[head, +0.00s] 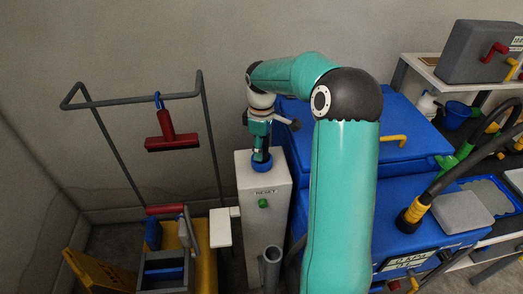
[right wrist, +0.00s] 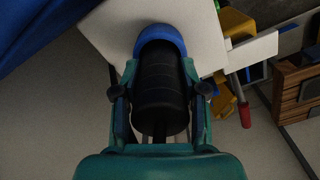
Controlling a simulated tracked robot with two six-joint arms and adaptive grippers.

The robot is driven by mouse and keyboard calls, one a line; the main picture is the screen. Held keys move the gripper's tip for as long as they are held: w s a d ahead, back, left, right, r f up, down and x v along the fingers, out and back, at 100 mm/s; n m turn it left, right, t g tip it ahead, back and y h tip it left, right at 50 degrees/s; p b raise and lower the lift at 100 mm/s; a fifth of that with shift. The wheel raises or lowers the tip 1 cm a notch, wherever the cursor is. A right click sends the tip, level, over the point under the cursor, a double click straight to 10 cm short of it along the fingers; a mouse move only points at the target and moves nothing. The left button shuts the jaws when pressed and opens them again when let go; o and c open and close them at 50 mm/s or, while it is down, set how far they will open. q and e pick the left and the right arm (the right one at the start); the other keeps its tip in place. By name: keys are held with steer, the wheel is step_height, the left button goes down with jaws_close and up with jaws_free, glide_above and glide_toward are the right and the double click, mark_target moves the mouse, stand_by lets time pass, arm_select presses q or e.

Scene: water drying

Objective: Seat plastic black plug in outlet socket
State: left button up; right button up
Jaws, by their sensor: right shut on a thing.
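The black plug (right wrist: 160,100) is a ribbed cylinder between the two fingers of my right gripper (head: 261,147), which is shut on it. The blue ring of the outlet socket (head: 262,164) is on top of a pale post (head: 262,186) with a small label and a green button. In the right wrist view the blue ring (right wrist: 160,36) curves around the plug's far end. The plug points down at the ring and lines up with it. How deep it sits is hidden. My left gripper is not in view.
A blue lidded machine (head: 400,135) stands close to the right of the post. A grey pipe (head: 271,265) rises in front. A yellow cart (head: 203,240) with a tall grey handle and a hanging red squeegee (head: 168,133) stands at left. A bare wall is behind.

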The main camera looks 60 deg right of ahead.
steer(key=shift+f, duration=0.65)
steer(key=shift+s+a+f+b, duration=0.2)
steer(key=shift+f+b, duration=0.25)
steer(key=shift+f, duration=0.2)
steer(key=o, duration=1)
steer(key=shift+o, duration=0.8)
steer(key=shift+w+d+f, duration=0.15)
steer(key=shift+f, duration=0.1)
steer(key=shift+r, duration=0.1)
steer(key=shift+r, duration=0.15)
